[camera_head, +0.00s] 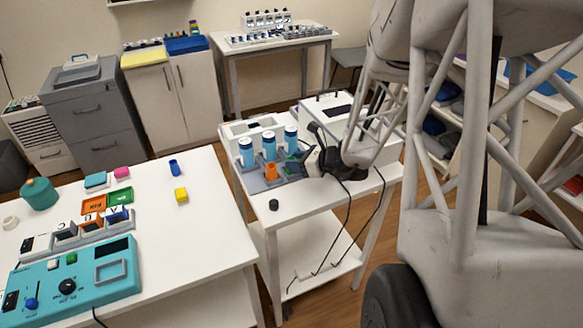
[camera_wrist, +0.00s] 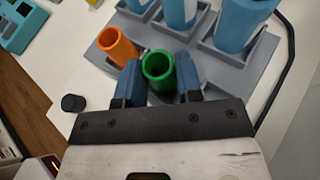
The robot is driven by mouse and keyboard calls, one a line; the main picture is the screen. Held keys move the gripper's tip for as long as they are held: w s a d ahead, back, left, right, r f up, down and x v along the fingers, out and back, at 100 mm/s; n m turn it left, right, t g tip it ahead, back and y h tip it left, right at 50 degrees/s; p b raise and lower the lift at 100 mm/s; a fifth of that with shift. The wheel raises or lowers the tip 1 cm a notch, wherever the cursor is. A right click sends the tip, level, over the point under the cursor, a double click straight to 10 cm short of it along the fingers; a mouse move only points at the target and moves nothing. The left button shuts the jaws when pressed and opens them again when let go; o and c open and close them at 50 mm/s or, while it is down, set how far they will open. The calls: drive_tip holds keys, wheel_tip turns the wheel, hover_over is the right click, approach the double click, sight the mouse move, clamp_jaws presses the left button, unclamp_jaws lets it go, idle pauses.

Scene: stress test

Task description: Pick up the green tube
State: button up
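The green tube (camera_wrist: 158,68) stands between the two blue finger pads of my gripper (camera_wrist: 160,84) in the wrist view. Its open round rim faces the camera. The pads lie close against both sides with no clear gap, and its lower part is hidden. In the head view, my gripper (camera_head: 300,163) is over the grey rack on the middle table, with the green tube (camera_head: 292,166) mostly hidden at its tips. Whether the tube's base rests in the rack cannot be seen.
An orange tube (camera_wrist: 118,46) stands just left of the green one. Several blue-capped bottles (camera_head: 269,146) stand behind in the grey rack (camera_wrist: 262,60). A small black cap (camera_wrist: 73,103) lies on the white table (camera_head: 330,203). The table's front left is mostly clear.

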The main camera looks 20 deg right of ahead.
drive_tip(key=shift+c, duration=0.9)
drive_tip(key=shift+r, duration=0.1)
drive_tip(key=shift+r, duration=0.7)
wheel_tip(320, 180, up, 2)
drive_tip(key=shift+r, duration=0.1)
drive_tip(key=s+a, duration=0.2)
drive_tip(key=s, duration=0.5)
drive_tip(key=s+a+r, duration=0.1)
drive_tip(key=s, duration=0.7)
drive_tip(key=shift+s+a+r, duration=0.15)
drive_tip(key=shift+s+a, duration=0.15)
drive_tip(key=shift+a, duration=0.05)
